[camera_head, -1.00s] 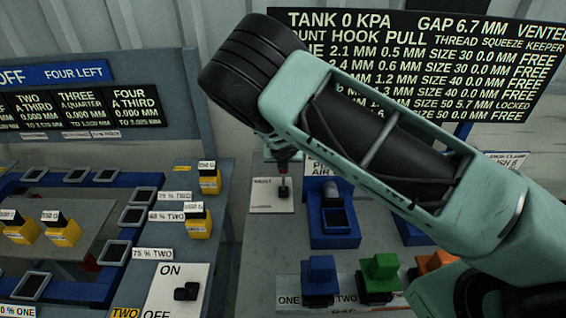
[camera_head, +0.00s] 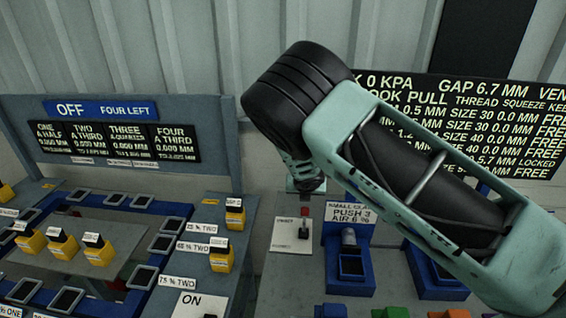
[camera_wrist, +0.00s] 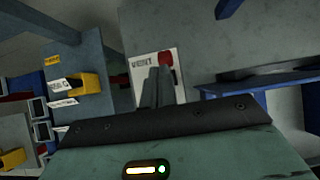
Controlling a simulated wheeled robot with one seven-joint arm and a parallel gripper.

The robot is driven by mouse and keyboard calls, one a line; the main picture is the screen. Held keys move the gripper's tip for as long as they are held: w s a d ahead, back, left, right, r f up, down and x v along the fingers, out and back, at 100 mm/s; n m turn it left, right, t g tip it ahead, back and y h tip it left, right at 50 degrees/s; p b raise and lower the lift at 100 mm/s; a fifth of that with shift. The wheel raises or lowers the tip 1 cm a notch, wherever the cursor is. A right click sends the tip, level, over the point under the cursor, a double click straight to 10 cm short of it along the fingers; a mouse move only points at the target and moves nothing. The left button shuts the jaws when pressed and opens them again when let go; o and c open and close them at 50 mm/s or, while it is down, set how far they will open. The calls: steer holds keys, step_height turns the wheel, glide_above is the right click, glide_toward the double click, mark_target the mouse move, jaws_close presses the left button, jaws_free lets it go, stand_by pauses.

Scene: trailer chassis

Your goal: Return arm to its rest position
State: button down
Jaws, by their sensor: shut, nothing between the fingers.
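My arm, green with a black elbow joint, reaches in from the right side of the head view and bends down over the bench. My gripper (camera_wrist: 158,88) shows in the wrist view as two dark fingers closed together with nothing between them. The fingers overlap the white switch plate (camera_wrist: 145,66) with a red knob (camera_wrist: 166,58) in that view; I cannot tell how far apart they are. The same plate shows in the head view (camera_head: 290,236), below the wrist. In the head view the gripper fingers are not clearly visible behind the arm.
A blue clamp station (camera_head: 350,262) stands right of the switch plate. A blue frame (camera_head: 140,277) with yellow blocks (camera_head: 221,254) lies at left. A readout board (camera_head: 120,138) stands behind it, and a black text board (camera_head: 500,110) is partly behind my arm.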

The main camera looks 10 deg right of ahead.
steer(key=s+a+r+m+g+y+b, duration=0.1)
steer(key=s+m+b, duration=0.4)
steer(key=s, duration=0.9)
steer(key=s+a+r+m+g+y+b, duration=0.1)
steer(key=s+a+r+m+g+b, duration=0.2)
steer(key=s+m, duration=0.8)
steer(key=s+a+r+m+g+b, duration=0.2)
steer(key=s+a+m+b, duration=0.2)
steer(key=s, duration=1.4)
steer(key=m+b, duration=0.3)
steer(key=m, duration=0.1)
steer(key=shift+r+m+g+y+b, duration=0.3)
steer(key=shift+r+g+y, duration=0.1)
steer(key=shift+d, duration=0.15)
